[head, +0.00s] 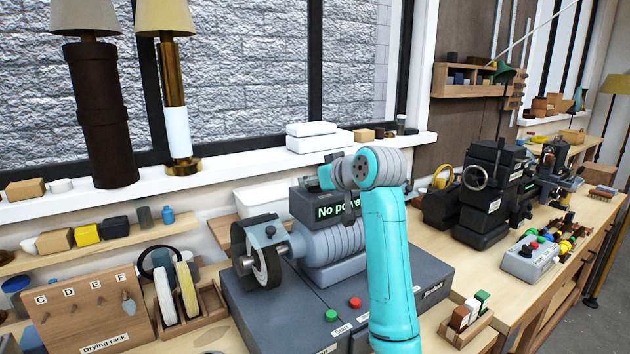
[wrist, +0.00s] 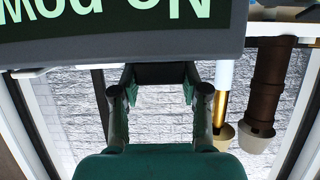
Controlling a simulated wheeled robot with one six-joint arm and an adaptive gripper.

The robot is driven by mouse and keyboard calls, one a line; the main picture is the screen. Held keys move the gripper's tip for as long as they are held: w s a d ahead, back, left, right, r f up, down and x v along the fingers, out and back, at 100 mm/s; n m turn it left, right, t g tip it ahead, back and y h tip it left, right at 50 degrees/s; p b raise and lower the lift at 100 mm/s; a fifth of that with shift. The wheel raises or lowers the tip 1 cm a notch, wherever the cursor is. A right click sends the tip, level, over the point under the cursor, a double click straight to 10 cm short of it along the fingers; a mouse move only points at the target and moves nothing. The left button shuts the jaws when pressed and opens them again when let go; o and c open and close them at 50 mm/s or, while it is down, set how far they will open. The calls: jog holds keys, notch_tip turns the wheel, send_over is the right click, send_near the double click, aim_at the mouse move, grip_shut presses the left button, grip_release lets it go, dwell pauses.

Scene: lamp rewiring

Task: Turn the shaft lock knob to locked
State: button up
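The grey buffing machine (head: 335,243) stands on the bench with a dark wheel (head: 266,262) at its left end. A small dark knob (head: 270,231) sits by the wheel; I cannot tell for sure that it is the shaft lock knob or how it is set. My gripper (head: 318,181) is high by the display's upper edge, above and to the right of this knob and apart from it. In the wrist view my gripper (wrist: 160,80) has its fingers spread. A dark shape shows between the tips; I cannot tell what it is.
The "No power" display (head: 338,208) is close to my gripper and fills the top of the wrist view (wrist: 110,30) upside down. Green (head: 331,315) and red (head: 355,303) buttons are on the machine base. The drying rack (head: 90,310) stands left, a small wooden block holder (head: 465,325) right.

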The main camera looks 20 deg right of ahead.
jog(key=o, duration=0.5)
jog(key=shift+c, duration=0.2)
jog(key=v, duration=1.2)
jog(key=shift+f, duration=0.1)
